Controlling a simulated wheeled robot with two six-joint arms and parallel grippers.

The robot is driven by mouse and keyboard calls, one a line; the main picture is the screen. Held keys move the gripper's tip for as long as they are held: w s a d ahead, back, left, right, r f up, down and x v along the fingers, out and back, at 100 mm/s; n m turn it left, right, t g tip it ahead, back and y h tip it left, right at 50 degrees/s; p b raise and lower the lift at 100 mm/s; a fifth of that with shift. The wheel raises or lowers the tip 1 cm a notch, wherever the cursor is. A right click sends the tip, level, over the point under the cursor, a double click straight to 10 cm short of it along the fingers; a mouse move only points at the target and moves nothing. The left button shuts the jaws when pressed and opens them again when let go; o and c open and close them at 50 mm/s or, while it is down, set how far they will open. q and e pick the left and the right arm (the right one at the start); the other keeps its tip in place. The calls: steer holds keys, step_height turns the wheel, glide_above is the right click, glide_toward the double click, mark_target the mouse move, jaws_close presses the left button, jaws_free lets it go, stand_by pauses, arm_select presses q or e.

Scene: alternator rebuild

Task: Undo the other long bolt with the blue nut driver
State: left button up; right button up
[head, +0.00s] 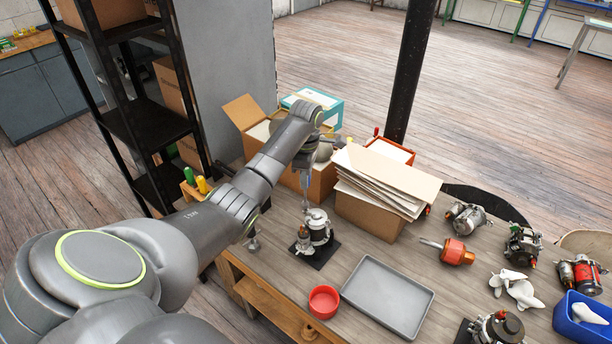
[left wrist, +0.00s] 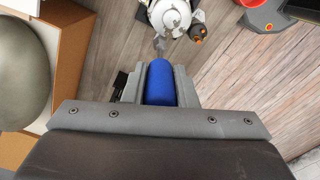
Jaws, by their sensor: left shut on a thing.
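My left gripper (head: 307,162) is above the rear part of the workbench, pointing down. In the left wrist view it is shut on the blue handle of the nut driver (left wrist: 160,82), with a finger on each side. The driver's thin shaft points towards the alternator (head: 319,226), which stands upright on a black base plate (head: 318,254). The alternator also shows at the top of the left wrist view (left wrist: 175,14). I cannot tell whether the driver's tip touches it. The long bolts are too small to make out. My right gripper is not in view.
A grey tray (head: 388,296) and a red bowl (head: 324,302) stand in front of the alternator. A cardboard box with papers (head: 370,213) is at its right, and an open carton (head: 243,112) behind. Several motor parts fill the right side. A dark shelf (head: 142,125) stands left.

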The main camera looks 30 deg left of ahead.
arm_select(q)
steer(key=m, duration=0.6)
steer(key=shift+m, duration=0.4)
steer(key=m, duration=0.6)
steer(key=shift+s, duration=0.1)
steer(key=m, duration=0.6)
steer(key=shift+m, duration=0.4)
steer(key=m, duration=0.6)
steer(key=shift+a+m, duration=0.1)
steer(key=shift+m, duration=0.3)
steer(key=shift+f, duration=0.6)
